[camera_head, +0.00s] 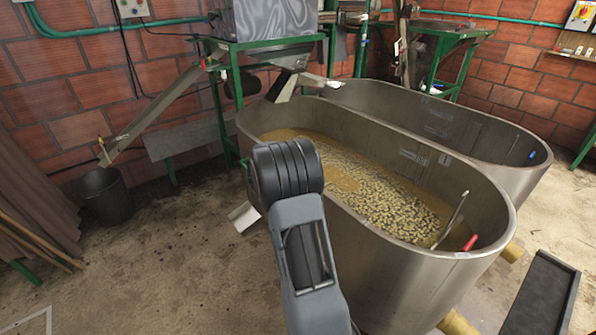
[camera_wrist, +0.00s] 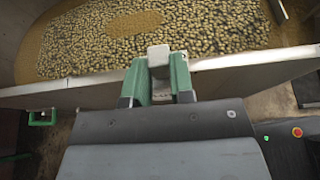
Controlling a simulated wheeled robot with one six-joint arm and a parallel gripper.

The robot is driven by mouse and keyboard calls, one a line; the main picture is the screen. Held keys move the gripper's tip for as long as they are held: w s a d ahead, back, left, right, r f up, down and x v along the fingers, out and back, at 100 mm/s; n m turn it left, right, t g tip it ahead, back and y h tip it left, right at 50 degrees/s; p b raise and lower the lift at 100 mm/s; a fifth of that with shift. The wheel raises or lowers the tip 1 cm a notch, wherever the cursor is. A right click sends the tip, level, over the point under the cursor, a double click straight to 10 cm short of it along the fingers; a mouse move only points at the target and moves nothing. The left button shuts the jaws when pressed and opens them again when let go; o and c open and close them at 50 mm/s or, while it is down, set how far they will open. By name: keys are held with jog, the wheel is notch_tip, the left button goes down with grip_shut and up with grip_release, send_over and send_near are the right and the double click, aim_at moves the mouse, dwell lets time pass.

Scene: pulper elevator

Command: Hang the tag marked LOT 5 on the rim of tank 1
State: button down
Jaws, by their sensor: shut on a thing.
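My gripper (camera_wrist: 160,82) has green fingers shut on a small pale tag (camera_wrist: 158,56) at the tank's edge. I cannot read any mark on it. In the wrist view the fingers overlap the steel rim (camera_wrist: 225,64) of the bean-filled tank; I cannot tell whether the tag touches the rim. In the head view this front tank (camera_head: 400,262) holds beans in brownish water, and a second steel tank (camera_head: 500,158) stands behind it. Which is tank 1 is not readable. My arm crosses the front tank's near left side and hides the gripper there.
A black bucket (camera_head: 104,196) stands at the left under a metal chute (camera_head: 160,112). A dark tray (camera_head: 541,292) lies at the lower right. A stick (camera_head: 450,220) and a red item (camera_head: 470,242) are at the front tank's right end. A wall shelf (camera_head: 572,56) holds small pale items.

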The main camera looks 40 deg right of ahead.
jog(key=shift+s+d+p, duration=0.1)
jog(key=shift+d+p, duration=0.35)
jog(key=shift+d, duration=0.75)
jog(key=shift+d+f, duration=0.2)
jog(key=shift+f, duration=0.05)
notch_tip(320, 180, down, 3)
jog(key=b, duration=0.4)
jog(key=shift+a+f, duration=0.1)
jog(key=shift+f, duration=0.05)
jog(key=shift+b, duration=0.35)
jog(key=c, duration=0.9)
grip_release()
jog(key=s+v, duration=0.1)
jog(key=v, duration=1.2)
jog(key=shift+w+a+p, duration=0.4)
jog(key=shift+w, duration=0.1)
